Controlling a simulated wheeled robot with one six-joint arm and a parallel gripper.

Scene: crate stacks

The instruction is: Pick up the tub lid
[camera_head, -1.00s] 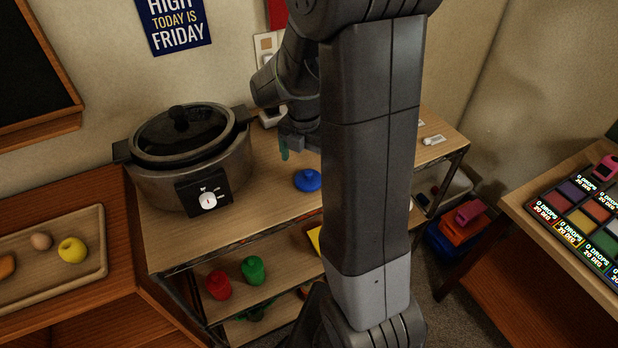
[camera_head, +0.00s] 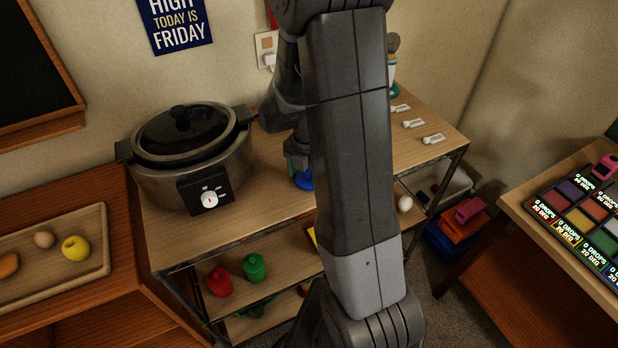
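A small blue round lid (camera_head: 303,181), likely the tub lid, lies on the wooden top of the metal-framed shelf unit, right of the slow cooker. Only its left part shows; my arm hides the rest. My gripper (camera_head: 293,165) is just above the lid, over its left side. The gripper is mostly hidden behind my own arm. I cannot tell whether its fingers are open or shut, or whether they touch the lid.
A grey slow cooker (camera_head: 168,181) stands left of the lid. Red (camera_head: 220,282) and green (camera_head: 254,267) tubs stand on the lower shelf. Small white tags (camera_head: 413,123) lie on the right of the top. A tray (camera_head: 95,262) with fruit is far left.

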